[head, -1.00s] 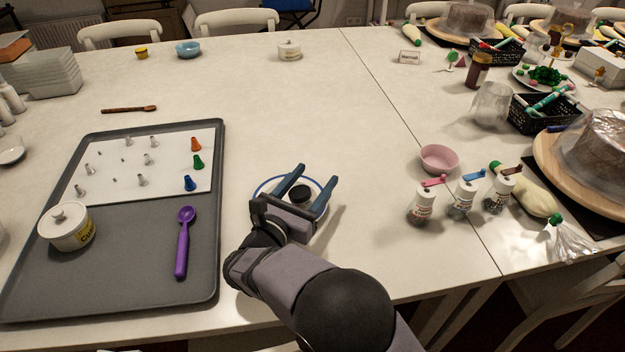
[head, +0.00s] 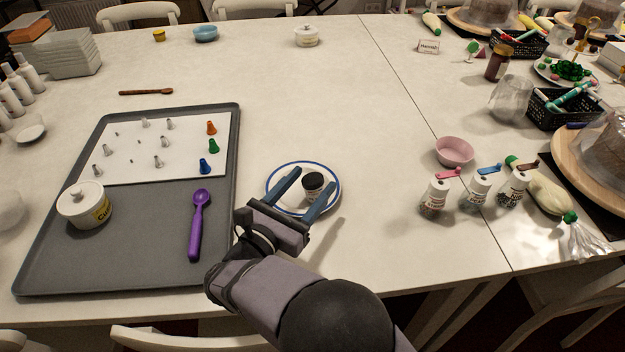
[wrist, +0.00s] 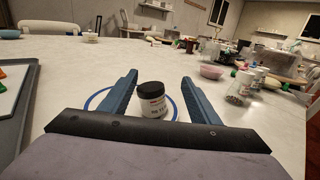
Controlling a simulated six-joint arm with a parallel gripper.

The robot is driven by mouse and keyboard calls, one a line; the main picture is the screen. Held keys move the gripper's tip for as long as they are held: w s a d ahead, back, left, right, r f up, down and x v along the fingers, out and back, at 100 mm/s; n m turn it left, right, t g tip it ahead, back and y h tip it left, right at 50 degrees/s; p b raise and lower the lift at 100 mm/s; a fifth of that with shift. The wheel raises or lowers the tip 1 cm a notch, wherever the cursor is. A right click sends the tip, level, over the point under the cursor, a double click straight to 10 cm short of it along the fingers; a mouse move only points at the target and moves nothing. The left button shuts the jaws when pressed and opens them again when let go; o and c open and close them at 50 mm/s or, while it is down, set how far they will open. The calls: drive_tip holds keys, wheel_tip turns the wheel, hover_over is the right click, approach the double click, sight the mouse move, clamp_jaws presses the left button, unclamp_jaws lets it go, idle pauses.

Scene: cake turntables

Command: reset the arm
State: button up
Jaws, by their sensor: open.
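My gripper (head: 306,192) is open, with its two blue fingers spread over the near part of a white plate with a blue rim (head: 333,179). A small jar with a black lid (head: 313,186) stands upright on the plate. In the head view it shows between the fingertips. In the wrist view the jar (wrist: 152,103) stands ahead between the open fingers, with clear gaps on both sides and its label facing me. The fingers do not grip it.
Left is a grey tray (head: 150,255) with a purple scoop (head: 198,225), a lidded pot (head: 85,205) and piping tips on a white sheet (head: 125,165). Right are a pink bowl (head: 454,152) and several sprinkle jars (head: 435,197). The table's middle beyond the plate is clear.

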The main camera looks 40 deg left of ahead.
idle(0.3)
